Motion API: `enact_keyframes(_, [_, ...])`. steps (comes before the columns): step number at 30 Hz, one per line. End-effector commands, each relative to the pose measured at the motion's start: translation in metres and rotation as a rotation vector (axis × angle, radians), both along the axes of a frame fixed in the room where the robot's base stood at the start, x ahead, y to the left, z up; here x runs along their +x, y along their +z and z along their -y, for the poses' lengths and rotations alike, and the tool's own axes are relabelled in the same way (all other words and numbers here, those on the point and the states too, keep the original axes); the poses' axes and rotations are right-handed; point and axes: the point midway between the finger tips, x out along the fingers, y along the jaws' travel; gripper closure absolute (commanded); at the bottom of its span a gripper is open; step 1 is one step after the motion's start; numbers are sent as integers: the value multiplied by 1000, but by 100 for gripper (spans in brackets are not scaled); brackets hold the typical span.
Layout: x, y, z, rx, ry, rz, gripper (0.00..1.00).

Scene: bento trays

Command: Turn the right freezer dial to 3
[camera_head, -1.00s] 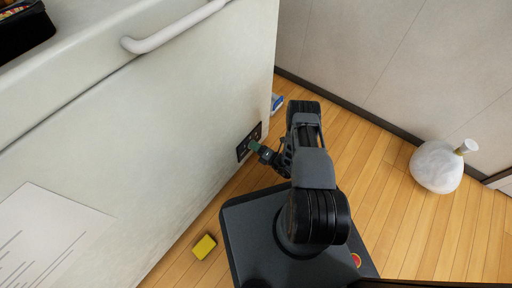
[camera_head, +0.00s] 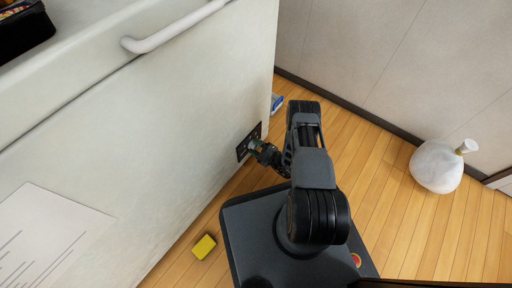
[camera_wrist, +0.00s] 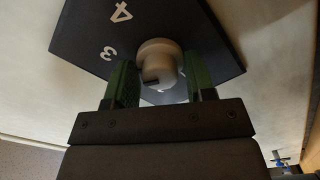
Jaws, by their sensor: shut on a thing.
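The freezer dial (camera_wrist: 158,64) is a pale round knob on a dark panel (camera_wrist: 85,30) in the wrist view. White numerals 4 and 3 show on the panel to the left of the knob; other marks are hidden behind the knob and fingers. My gripper (camera_wrist: 160,84) has its green-padded fingers on both sides of the knob and is shut on it. In the head view my gripper (camera_head: 257,146) meets the dark panel (camera_head: 242,149) low on the freezer front (camera_head: 150,150), and it hides the knob there.
A white handle (camera_head: 175,32) juts from the freezer's upper front. A paper sheet (camera_head: 45,235) is on its front. A yellow block (camera_head: 204,247) lies on the wooden floor. A small blue-and-white item (camera_head: 277,102) lies beyond the freezer's corner.

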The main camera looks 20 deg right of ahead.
Motion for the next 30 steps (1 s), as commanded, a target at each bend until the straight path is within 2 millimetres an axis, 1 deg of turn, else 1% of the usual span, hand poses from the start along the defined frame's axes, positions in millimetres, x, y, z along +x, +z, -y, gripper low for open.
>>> enact_keyframes(6, [-1, -1, 1, 149, -6, -110, 74])
enact_keyframes(15, [-1, -1, 1, 296, -6, -217, 74])
enact_keyframes(22, [-1, -1, 1, 355, -7, -259, 74])
enact_keyframes(30, [-1, -1, 1, 376, -7, -275, 74])
